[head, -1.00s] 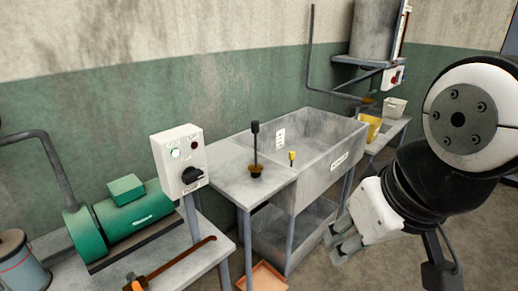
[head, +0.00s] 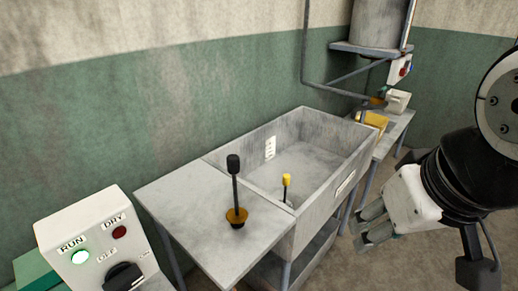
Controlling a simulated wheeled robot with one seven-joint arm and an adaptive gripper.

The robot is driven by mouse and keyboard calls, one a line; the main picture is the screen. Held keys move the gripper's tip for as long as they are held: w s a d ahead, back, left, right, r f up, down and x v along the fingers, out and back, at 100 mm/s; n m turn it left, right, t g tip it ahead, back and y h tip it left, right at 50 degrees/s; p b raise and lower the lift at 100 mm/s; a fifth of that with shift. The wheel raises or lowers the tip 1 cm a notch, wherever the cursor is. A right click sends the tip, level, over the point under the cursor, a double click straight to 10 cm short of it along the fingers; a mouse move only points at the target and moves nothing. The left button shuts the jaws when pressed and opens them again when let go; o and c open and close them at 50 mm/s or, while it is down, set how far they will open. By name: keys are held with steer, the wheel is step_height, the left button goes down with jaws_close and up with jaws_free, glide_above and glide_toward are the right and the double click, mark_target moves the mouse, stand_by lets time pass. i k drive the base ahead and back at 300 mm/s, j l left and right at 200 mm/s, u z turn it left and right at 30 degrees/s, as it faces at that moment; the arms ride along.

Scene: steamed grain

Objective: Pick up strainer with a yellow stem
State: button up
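A thin stem with a yellow top (head: 286,181) stands upright inside the near end of the grey sink basin (head: 345,192). Its lower part is hidden by the basin's near wall, so I cannot see a strainer cup. A second piece, a brown cup with a black stem (head: 236,190), stands upright on the metal side table (head: 195,205) left of the basin. My gripper (head: 366,224) is at the right, apart from both pieces and to the right of the basin. Its two grey fingers are spread with a gap between them, and nothing shows in them.
A white control box (head: 95,245) with RUN and DRY lights stands at the lower left. A yellow container (head: 372,121) and a white container (head: 397,101) stand on a bench behind the basin. The side table is mostly bare.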

mark_target(286, 182)
steer(key=l+u, duration=0.45)
steer(key=l, duration=0.7)
steer(key=i+l+u, duration=0.2)
steer(key=i+l, duration=0.15)
steer(key=i+l+u, duration=0.2)
steer(key=i+l, duration=0.15)
steer(key=l, duration=0.3)
